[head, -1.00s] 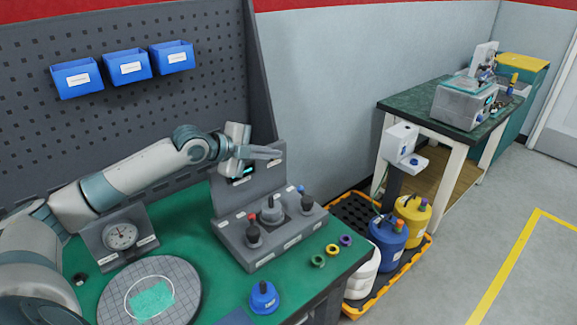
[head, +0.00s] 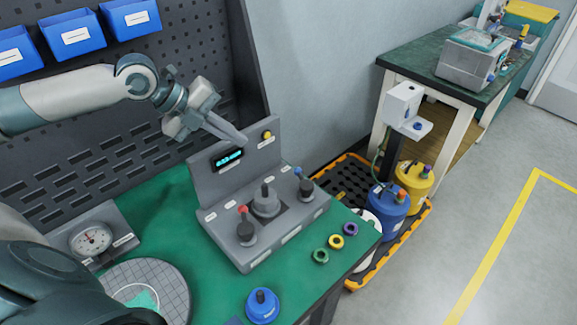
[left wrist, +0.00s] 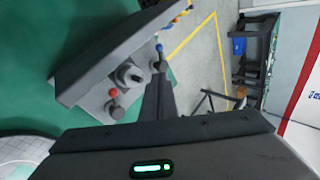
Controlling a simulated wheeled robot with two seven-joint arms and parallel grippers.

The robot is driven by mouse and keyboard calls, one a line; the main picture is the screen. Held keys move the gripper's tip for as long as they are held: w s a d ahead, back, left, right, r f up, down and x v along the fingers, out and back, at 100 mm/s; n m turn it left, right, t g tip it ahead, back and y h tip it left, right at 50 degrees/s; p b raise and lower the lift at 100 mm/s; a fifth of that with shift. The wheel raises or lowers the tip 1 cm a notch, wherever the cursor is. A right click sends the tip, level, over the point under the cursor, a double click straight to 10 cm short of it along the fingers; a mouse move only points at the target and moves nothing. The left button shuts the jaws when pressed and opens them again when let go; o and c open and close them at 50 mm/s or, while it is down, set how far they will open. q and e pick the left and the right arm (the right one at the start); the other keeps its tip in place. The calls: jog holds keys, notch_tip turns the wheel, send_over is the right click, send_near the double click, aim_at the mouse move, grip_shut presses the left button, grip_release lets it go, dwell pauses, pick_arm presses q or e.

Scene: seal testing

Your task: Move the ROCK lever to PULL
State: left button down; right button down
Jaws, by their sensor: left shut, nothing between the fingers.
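The grey test unit (head: 270,236) stands on the green bench top. Its sloped top carries a red-tipped lever (head: 245,228) at left, a large grey knob (head: 266,203) in the middle and a blue-tipped lever (head: 305,186) at right. Their labels are too small to read, so I cannot tell which is ROCK. My left gripper (head: 241,140) is shut and empty, overlapping the top of the unit's upright panel in the picture, above the lit display (head: 228,159). In the left wrist view, its closed fingers (left wrist: 158,85) point toward the blue-tipped lever (left wrist: 159,50). My right gripper is out of view.
A yellow knob (head: 267,135) sits on the upright panel. A dial gauge (head: 91,240), a round gridded plate (head: 172,285), a blue weight-like object (head: 262,302) and several coloured rings (head: 336,242) are on the bench. Blue bins (head: 74,34) hang on the pegboard behind.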

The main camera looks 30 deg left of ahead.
pick_arm(q)
jog(key=shift+w+f, duration=0.1)
jog(key=p, duration=0.6)
send_near(298, 174)
jog(key=x, duration=0.5)
jog(key=shift+d+f, duration=0.15)
jog(key=shift+d, duration=0.05)
jog(key=shift+w+f, duration=0.1)
jog(key=shift+w+d+f+b, duration=0.1)
jog(key=shift+b, duration=0.25)
